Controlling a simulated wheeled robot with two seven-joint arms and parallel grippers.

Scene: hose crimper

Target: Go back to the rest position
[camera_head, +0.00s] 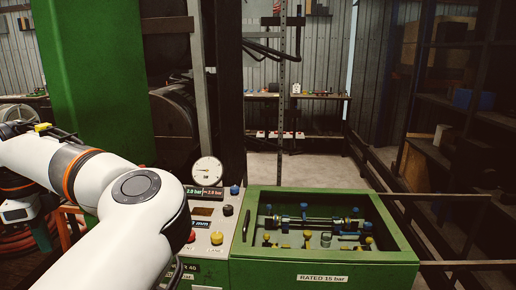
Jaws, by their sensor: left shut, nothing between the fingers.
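My left arm comes up from the lower left and bends at a large white joint. Its forearm runs back to the left edge of the view. My left gripper (36,226) hangs below that forearm at the far left, partly cut off by the frame and small in view. It is shut and empty, apart from the green machine. My right gripper is not in view.
A green machine with a tray (323,258) of fittings stands at front centre. Beside it are a control panel (203,238) with buttons and a round gauge (206,171). My arm's white joint is close to the panel's left side. Shelving (455,100) stands right.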

